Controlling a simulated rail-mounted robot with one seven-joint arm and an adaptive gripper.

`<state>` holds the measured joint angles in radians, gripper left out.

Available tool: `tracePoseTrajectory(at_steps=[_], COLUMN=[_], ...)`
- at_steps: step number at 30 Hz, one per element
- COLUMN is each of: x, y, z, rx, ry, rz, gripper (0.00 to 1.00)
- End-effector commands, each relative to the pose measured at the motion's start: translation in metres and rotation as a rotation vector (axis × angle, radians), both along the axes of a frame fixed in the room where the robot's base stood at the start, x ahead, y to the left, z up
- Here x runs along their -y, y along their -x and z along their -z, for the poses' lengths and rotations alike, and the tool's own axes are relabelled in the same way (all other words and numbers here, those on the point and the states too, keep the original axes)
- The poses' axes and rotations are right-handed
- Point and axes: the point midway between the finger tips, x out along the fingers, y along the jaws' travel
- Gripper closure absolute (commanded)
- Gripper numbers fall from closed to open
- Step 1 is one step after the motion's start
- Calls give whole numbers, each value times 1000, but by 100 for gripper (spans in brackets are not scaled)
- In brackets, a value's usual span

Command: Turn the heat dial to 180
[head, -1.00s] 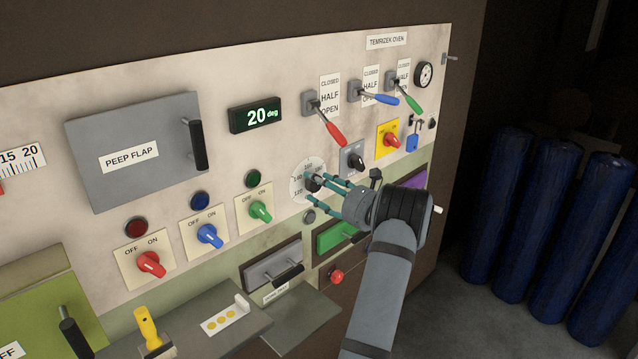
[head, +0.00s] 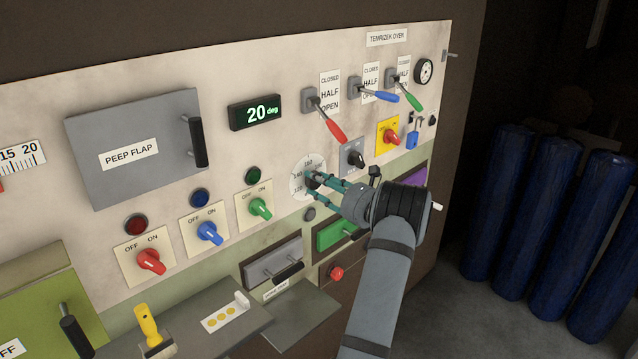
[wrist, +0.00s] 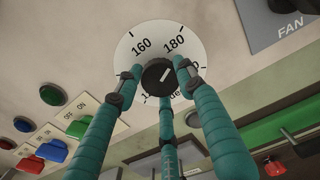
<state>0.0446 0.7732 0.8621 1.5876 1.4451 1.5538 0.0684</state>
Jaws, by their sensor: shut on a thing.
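The heat dial (head: 297,187) is a round white plate with numbers and a dark knob, low on the oven panel. In the wrist view its plate (wrist: 160,28) shows 160 and 180 above the black knob (wrist: 158,72). A short pale line on the knob slants up and right, to the right of the 180 mark; its exact reading is unclear. My gripper (head: 316,184) has teal fingers shut around the knob. In the wrist view the gripper (wrist: 158,86) has fingers at both sides and below, hiding the lower numbers. The display (head: 255,113) reads 20 deg.
Drawer handles (head: 289,272) stick out below. Blue cylinders (head: 510,210) stand at the right.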

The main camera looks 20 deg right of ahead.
Motion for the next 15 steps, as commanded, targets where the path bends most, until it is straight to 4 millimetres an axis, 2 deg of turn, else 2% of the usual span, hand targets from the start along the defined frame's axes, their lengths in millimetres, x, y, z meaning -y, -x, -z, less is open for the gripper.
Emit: tracePoseTrajectory(at_steps=[15], x=[1], y=[0], z=[-3], rx=[41], ry=[97], rz=[2], gripper=[88])
